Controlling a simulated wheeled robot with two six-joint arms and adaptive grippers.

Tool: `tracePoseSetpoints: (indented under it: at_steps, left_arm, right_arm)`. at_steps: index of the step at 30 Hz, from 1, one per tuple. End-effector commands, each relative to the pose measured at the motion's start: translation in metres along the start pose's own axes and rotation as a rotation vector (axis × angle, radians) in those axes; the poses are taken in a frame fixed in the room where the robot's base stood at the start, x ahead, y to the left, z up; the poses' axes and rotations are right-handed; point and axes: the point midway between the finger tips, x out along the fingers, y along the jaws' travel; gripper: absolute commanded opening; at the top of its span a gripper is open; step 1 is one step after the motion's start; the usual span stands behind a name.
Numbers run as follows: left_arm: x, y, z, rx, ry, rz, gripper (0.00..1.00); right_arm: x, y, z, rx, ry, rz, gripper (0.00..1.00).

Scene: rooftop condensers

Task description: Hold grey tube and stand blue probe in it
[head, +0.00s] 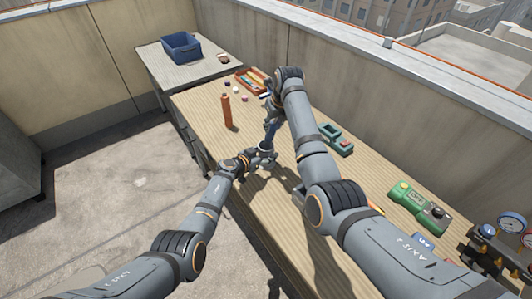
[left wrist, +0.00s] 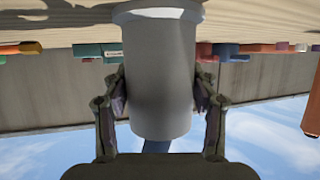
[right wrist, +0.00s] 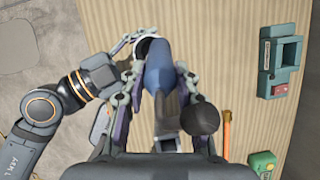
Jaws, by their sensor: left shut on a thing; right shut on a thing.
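The grey tube (left wrist: 160,75) stands upright, wider end towards the table, between the fingers of my left gripper (left wrist: 160,92). In the head view my left gripper (head: 262,158) is low over the wooden table, shut on the tube. The blue probe (right wrist: 158,66) is between the fingers of my right gripper (right wrist: 157,88), which is shut on it. In the head view the probe (head: 271,131) hangs steeply down from my right gripper to the tube. In the left wrist view the probe (left wrist: 156,147) shows at the tube's mouth. I cannot tell whether its tip is inside.
An orange-brown bottle-shaped thing (head: 227,111) stands left of the grippers. A red tray (head: 250,80) with small items lies behind. A teal holder (head: 336,139) and a green device (head: 418,207) lie to the right. A blue bin (head: 181,47) sits on the far table.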

Motion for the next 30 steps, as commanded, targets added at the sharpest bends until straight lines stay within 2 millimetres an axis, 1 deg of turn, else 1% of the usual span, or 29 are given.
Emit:
tracePoseSetpoints:
  at_steps: [4, 11, 12, 15, 18, 26, 28, 30]
  left_arm:
    - [0.0, 0.0, 0.0, 0.0, 0.0, 0.0, 0.24]
    - [0.0, 0.0, 0.0, 0.0, 0.0, 0.0, 0.24]
    - [0.0, 0.0, 0.0, 0.0, 0.0, 0.0, 0.24]
    - [0.0, 0.0, 0.0, 0.0, 0.0, 0.0, 0.24]
    - [0.0, 0.0, 0.0, -0.001, 0.0, 0.0, 0.24]
    - [0.0, 0.0, 0.0, 0.0, 0.0, 0.0, 0.24]
    - [0.0, 0.0, 0.0, 0.0, 0.0, 0.0, 0.24]
    - [0.0, 0.0, 0.0, 0.0, 0.0, 0.0, 0.24]
  right_arm:
    - [0.007, 0.0, -0.002, 0.0, -0.001, 0.0, 0.0]
    - [0.008, 0.0, -0.003, -0.001, -0.002, 0.0, 0.0]
    - [0.008, 0.0, -0.003, -0.001, -0.002, 0.0, 0.32]
    - [0.008, 0.0, -0.003, -0.001, -0.001, 0.0, 0.46]
    - [0.008, 0.0, -0.003, -0.001, -0.001, 0.0, 0.57]
    - [0.008, 0.0, -0.003, -0.001, 0.0, 0.0, 0.57]
    - [0.005, 0.0, -0.003, -0.001, -0.002, 0.0, 0.57]
    - [-0.004, 0.0, -0.002, -0.001, -0.003, 0.0, 0.57]
